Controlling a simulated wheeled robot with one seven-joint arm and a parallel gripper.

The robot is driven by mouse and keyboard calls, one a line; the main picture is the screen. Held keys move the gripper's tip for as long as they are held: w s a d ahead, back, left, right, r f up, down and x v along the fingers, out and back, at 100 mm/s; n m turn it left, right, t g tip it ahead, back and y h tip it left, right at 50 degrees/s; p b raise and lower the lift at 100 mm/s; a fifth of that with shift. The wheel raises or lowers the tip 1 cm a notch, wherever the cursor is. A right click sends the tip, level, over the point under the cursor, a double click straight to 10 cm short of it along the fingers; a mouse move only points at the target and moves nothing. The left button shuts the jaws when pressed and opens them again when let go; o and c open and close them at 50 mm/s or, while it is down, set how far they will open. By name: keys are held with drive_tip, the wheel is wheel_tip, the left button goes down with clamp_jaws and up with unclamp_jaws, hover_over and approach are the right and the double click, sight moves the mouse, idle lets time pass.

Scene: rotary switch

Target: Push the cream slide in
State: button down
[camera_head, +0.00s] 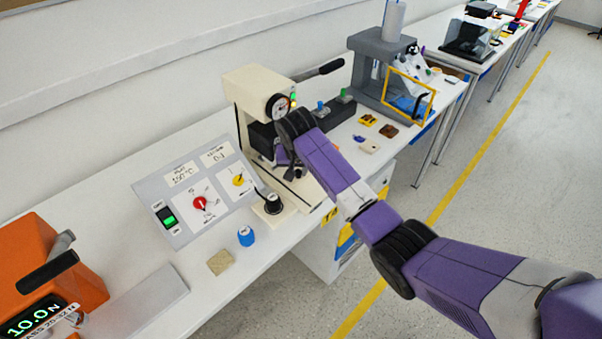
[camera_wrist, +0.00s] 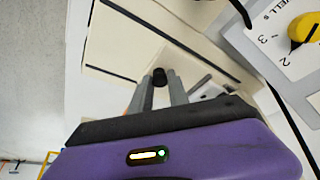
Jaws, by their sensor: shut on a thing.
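The cream machine (camera_head: 258,92) stands against the wall at the middle of the table, with a round gauge on its front. The cream slide (camera_head: 306,193) lies low at its base, partly hidden by my arm. In the wrist view a cream surface (camera_wrist: 132,38) with dark slot lines lies below the fingers. My gripper (camera_wrist: 159,76) is shut with a small black knob (camera_wrist: 159,77) between its two grey fingertips. In the head view my wrist hides most of the grip, so how far the slide sticks out is hard to tell.
A control panel (camera_head: 198,190) with red and yellow knobs is left of the machine; it also shows in the wrist view (camera_wrist: 288,35). A black knob on a cream base (camera_head: 272,205) and a blue knob (camera_head: 246,236) are near. A grey press (camera_head: 372,85) stands behind right.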

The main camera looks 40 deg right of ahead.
drive_tip(key=shift+w+r, duration=0.15)
drive_tip(key=shift+w, duration=0.05)
drive_tip(key=c, duration=1.3)
unclamp_jaws()
drive_tip(key=shift+w, duration=0.1)
drive_tip(key=shift+o, duration=0.2)
drive_tip(key=v, duration=0.7)
drive_tip(key=shift+r, duration=0.25)
drive_tip(key=shift+s+a, duration=0.1)
drive_tip(key=shift+s, duration=0.15)
